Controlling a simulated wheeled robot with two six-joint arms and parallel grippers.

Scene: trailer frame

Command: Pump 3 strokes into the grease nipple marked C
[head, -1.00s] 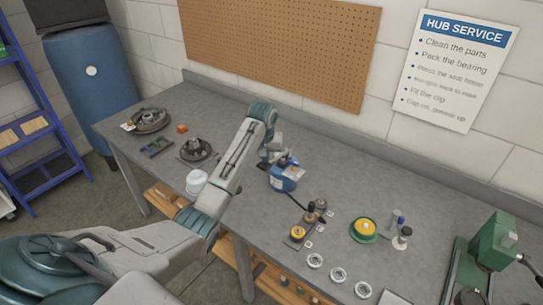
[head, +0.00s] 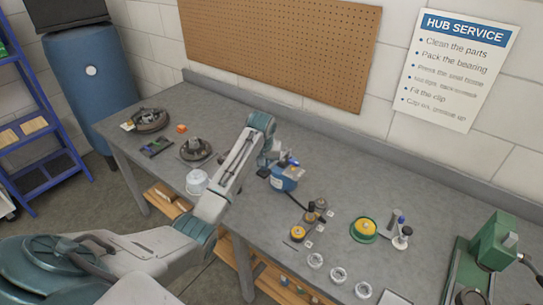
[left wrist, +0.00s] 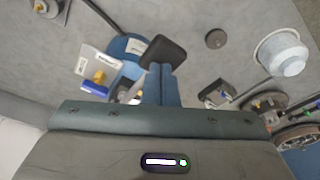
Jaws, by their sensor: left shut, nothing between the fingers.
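A blue device (head: 284,178) with a pale label stands mid-bench. It shows in the left wrist view as a rounded blue body (left wrist: 122,46) beside a black pad (left wrist: 164,51). My left gripper (head: 268,163) is just left of the device and above the bench. In the left wrist view its blue fingers (left wrist: 161,76) are shut and empty, with their tips at the black pad; I cannot tell whether they touch it. Several small yellow-and-dark fittings (head: 309,217) with white tags stand right of the device. The tag letters are too small to read. My right gripper is not in view.
A white tub (head: 196,182) and dark hub parts (head: 195,149) lie left of my arm. A yellow-green round part (head: 364,229), metal rings (head: 338,275) and a green press (head: 492,243) stand to the right. The bench's back strip is clear.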

